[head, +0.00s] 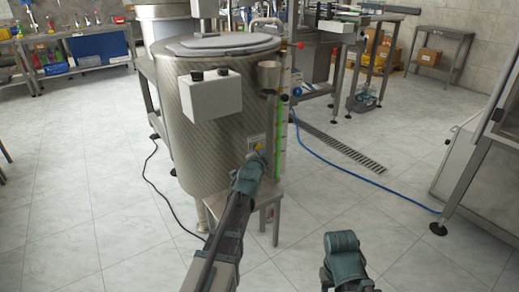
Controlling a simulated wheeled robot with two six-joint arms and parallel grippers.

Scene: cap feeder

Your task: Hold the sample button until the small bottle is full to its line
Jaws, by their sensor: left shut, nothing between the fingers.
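A large ribbed metal tank (205,135) stands left of centre. Low on its front right is a small panel with a yellow spot (259,146), likely the sample button. My left gripper (257,160) is shut and empty, its tip at or just in front of this panel; I cannot tell whether it presses the button. A small metal stand (270,194) is below and behind my left wrist. I cannot make out the small bottle or its line; my gripper and wrist cover that area. Of my right arm only a teal joint shows at the bottom; its gripper is not visible.
A green sight gauge (280,130) runs up the tank's right side. A white control box (210,97) juts from the tank front. A blue hose (350,178) and a floor drain (340,148) lie to the right. The tiled floor at front is mostly clear.

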